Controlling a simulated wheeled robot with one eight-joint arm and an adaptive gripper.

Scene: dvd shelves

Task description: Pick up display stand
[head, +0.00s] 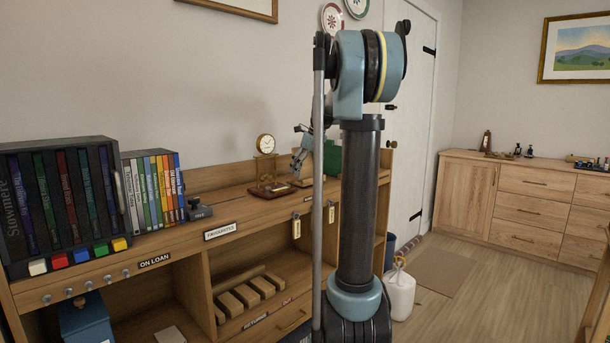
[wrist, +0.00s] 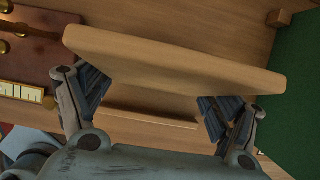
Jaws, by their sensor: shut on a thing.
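The display stand (wrist: 175,62) is a pale wooden piece with a broad slanted board, seen close up in the wrist view. A thinner wooden strip (wrist: 150,118) shows below the board; I cannot tell whether it belongs to the stand. My gripper (wrist: 155,98) is shut on the stand, with a dark ribbed finger pad at each side. The gripper (head: 301,165) also shows in the head view, low over the right part of the shelf top. There the stand is too small and too covered to make out clearly.
A red-brown board (wrist: 45,60) with brass pieces lies left of the stand, and a green surface (wrist: 300,120) stands close on the right. A clock (head: 265,143) stands behind on the shelf top (head: 232,213). DVD cases (head: 150,190) fill the left end.

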